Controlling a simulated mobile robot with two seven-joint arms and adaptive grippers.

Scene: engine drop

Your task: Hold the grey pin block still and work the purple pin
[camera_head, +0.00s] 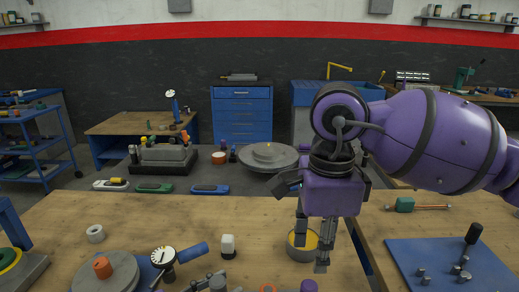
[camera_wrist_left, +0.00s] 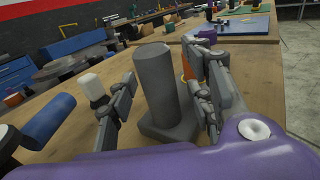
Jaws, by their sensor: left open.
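A grey upright cylinder on a flat angular base, which looks like the grey pin block (camera_wrist_left: 157,90), stands between the fingers of my left gripper (camera_wrist_left: 170,78) in the left wrist view. The fingers are apart, one on each side, with a gap at the left. A small purple knob, perhaps the purple pin (camera_head: 308,286), shows at the bottom edge of the head view, cut off. My right gripper (camera_head: 311,256) points down above the table with its fingers apart. It is up from the knob in the picture, with a round tin (camera_head: 302,253) behind its fingers.
A dial gauge (camera_head: 163,257) with a blue handle, a white-capped piece (camera_head: 228,246) and a grey disc (camera_head: 107,272) with an orange knob crowd the front left. A blue mat (camera_head: 440,265) with several pins lies right.

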